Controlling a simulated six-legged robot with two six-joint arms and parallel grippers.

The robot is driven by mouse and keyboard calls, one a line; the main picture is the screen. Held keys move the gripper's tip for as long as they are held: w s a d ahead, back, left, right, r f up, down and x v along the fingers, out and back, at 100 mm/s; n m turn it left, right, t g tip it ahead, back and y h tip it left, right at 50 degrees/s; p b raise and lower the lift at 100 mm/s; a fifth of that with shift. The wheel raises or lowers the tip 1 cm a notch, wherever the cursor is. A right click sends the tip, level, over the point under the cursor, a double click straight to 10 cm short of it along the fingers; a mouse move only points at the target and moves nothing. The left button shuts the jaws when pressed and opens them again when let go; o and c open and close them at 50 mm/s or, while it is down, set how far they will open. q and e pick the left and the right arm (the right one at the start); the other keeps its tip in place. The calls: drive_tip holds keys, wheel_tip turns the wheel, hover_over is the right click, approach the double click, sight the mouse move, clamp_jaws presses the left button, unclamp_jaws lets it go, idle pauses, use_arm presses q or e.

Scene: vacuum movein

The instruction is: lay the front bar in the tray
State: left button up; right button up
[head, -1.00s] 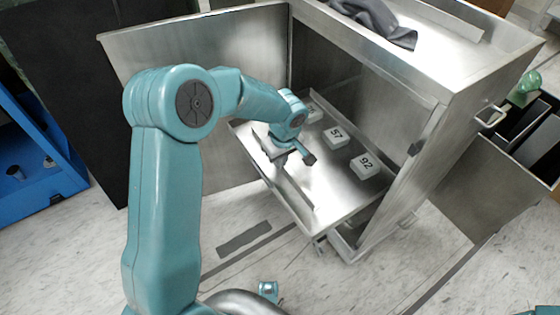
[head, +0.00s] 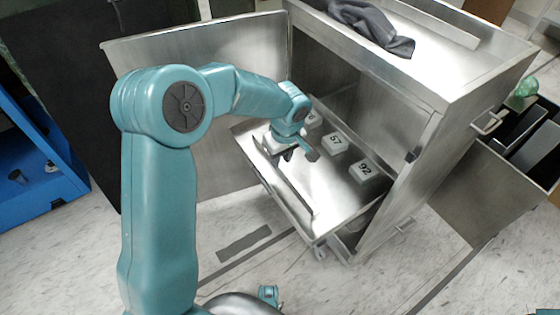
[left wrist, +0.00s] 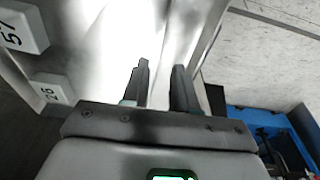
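The tray (head: 335,195) is a shiny metal shelf with a low rim, pulled out of the open metal cabinet. My left gripper (head: 299,155) is over its front left part, fingers pointing down. In the left wrist view the two dark fingers (left wrist: 161,88) stand apart with bright metal showing between them, and nothing is seen held. A thin dark strip (head: 297,192) runs along the tray's front side below the gripper; I cannot tell whether it is the front bar or the inside of the rim. My right gripper is not in view.
White blocks marked 57 (head: 336,143) and 92 (head: 364,169) stand at the tray's back, with another partly hidden by my gripper. The cabinet (head: 440,85) has a dark cloth (head: 370,25) on top. Its open door (head: 200,65) stands behind my arm. A blue shelf (head: 35,150) is at left.

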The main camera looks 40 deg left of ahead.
sight(283, 173)
use_arm(q)
wheel_tip(283, 173, up, 8)
drive_tip(key=d+p, duration=0.1)
drive_tip(key=shift+s+f+p, duration=0.2)
drive_tip(key=shift+p, duration=0.1)
idle(0.3)
